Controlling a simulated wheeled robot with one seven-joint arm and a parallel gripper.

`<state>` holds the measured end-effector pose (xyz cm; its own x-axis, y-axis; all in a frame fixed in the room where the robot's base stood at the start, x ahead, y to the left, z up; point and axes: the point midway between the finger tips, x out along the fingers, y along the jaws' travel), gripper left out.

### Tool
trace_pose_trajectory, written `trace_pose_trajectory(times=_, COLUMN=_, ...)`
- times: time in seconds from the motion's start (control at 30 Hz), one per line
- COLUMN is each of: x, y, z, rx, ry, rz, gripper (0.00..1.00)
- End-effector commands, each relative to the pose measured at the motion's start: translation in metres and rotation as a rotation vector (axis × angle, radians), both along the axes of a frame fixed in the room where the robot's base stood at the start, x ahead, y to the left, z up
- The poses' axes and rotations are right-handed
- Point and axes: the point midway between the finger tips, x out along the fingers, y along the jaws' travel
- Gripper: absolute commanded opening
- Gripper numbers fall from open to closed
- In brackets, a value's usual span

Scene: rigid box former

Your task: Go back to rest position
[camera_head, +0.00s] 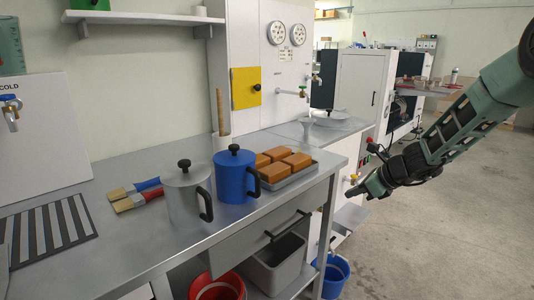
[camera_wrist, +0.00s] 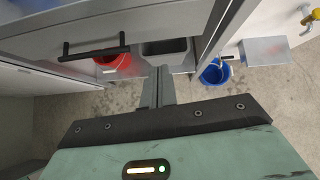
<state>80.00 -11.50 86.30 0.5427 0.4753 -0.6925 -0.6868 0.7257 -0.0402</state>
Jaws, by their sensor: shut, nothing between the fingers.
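My gripper (camera_head: 356,190) is at the end of my green arm, which reaches in from the right in the head view. It hangs in the air over the floor, to the right of the metal workbench (camera_head: 100,240) and apart from it. In the wrist view the two fingers of my gripper (camera_wrist: 158,72) are together, with nothing between them. Beyond them are the bench's drawer front and handle (camera_wrist: 94,50) and its lower shelf.
On the bench stand a grey lidded pot (camera_head: 184,205), a blue lidded pot (camera_head: 233,188), a tray of orange-brown blocks (camera_head: 284,166) and two brushes (camera_head: 136,194). A red bucket (camera_head: 217,288), a grey bin (camera_head: 276,262) and a blue bucket (camera_head: 334,272) are low down. Open floor lies right.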

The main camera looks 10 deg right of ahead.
Motion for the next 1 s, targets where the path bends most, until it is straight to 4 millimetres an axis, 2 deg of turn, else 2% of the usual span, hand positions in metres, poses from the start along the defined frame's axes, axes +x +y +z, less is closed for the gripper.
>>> trace_pose_trajectory(times=0.03, x=-0.009, y=0.022, z=0.015, rx=-0.033, ry=-0.020, rz=0.086, gripper=0.00)
trace_pose_trajectory(times=0.17, x=-0.053, y=0.088, z=0.047, rx=-0.169, ry=-0.094, rz=0.416, gripper=0.00)
trace_pose_trajectory(times=0.2, x=-0.072, y=0.109, z=0.058, rx=-0.218, ry=-0.125, rz=0.541, gripper=0.00)
trace_pose_trajectory(times=0.27, x=-0.103, y=0.138, z=0.072, rx=-0.291, ry=-0.174, rz=0.731, gripper=0.00)
trace_pose_trajectory(times=0.37, x=-0.161, y=0.177, z=0.094, rx=-0.413, ry=-0.270, rz=1.069, gripper=0.00)
trace_pose_trajectory(times=0.4, x=-0.187, y=0.190, z=0.103, rx=-0.464, ry=-0.314, rz=1.214, gripper=0.00)
trace_pose_trajectory(times=0.47, x=-0.227, y=0.204, z=0.115, rx=-0.540, ry=-0.383, rz=1.441, gripper=0.00)
trace_pose_trajectory(times=0.5, x=-0.255, y=0.210, z=0.123, rx=-0.590, ry=-0.434, rz=1.598, gripper=0.00)
trace_pose_trajectory(times=0.6, x=-0.320, y=0.212, z=0.140, rx=-0.714, ry=-0.563, rz=1.997, gripper=0.00)
trace_pose_trajectory(times=0.7, x=-0.368, y=0.201, z=0.151, rx=-0.818, ry=-0.680, rz=2.350, gripper=0.00)
trace_pose_trajectory(times=0.73, x=-0.379, y=0.197, z=0.153, rx=-0.842, ry=-0.706, rz=2.437, gripper=0.00)
trace_pose_trajectory(times=0.8, x=-0.396, y=0.188, z=0.157, rx=-0.885, ry=-0.756, rz=2.596, gripper=0.00)
trace_pose_trajectory(times=0.9, x=-0.408, y=0.180, z=0.159, rx=-0.921, ry=-0.796, rz=2.729, gripper=0.00)
trace_pose_trajectory(times=1.0, x=-0.410, y=0.178, z=0.159, rx=-0.929, ry=-0.805, rz=2.758, gripper=0.00)
